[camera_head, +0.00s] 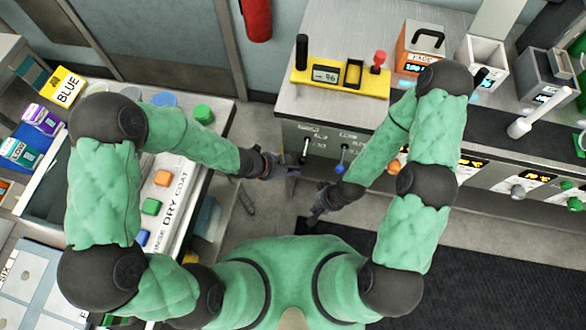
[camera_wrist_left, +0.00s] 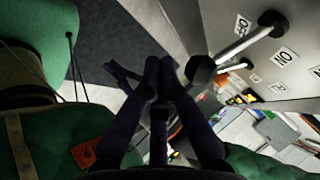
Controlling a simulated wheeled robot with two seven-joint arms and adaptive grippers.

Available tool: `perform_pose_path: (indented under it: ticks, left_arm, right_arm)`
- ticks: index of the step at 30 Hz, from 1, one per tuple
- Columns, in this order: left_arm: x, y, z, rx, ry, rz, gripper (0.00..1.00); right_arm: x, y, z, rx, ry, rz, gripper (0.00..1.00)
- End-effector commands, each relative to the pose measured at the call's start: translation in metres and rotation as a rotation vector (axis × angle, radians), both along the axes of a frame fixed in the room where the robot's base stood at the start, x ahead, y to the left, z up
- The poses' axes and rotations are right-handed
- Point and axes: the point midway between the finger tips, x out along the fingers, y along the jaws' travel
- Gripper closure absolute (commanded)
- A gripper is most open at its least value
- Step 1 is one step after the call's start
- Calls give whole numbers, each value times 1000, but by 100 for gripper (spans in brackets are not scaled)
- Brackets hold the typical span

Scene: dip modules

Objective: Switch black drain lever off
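The black drain lever (camera_head: 304,157) sticks out from the front panel of the counter, a metal rod with a black knob. In the left wrist view, its black knob (camera_wrist_left: 200,69) is just right of my fingertips, with the rod running up to a round base. My left gripper (camera_head: 292,172) is beside and just below the knob; its fingers (camera_wrist_left: 161,66) look shut together with nothing between them. I cannot tell whether they touch the knob. My right gripper (camera_head: 316,207) hangs lower, below the blue lever (camera_head: 341,160); its finger opening is unclear.
An OFF label (camera_wrist_left: 242,25) and an ON label (camera_wrist_left: 285,56) are on the panel by the levers. A yellow gauge box (camera_head: 340,78) stands on the counter above. A side table (camera_head: 195,165) with coloured blocks is at the left.

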Motion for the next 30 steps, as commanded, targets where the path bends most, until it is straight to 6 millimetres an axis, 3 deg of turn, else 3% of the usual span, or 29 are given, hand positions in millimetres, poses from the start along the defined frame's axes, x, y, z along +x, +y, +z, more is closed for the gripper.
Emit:
perform_pose_path:
  ticks: [16, 30]
  left_arm:
    - [0, 0, 1, 0, 0, 0, 100]
    - [0, 0, 17, 0, 0, 0, 100]
  right_arm:
    - [0, 0, 1, 0, 0, 0, 100]
    - [0, 0, 16, 0, 0, 0, 100]
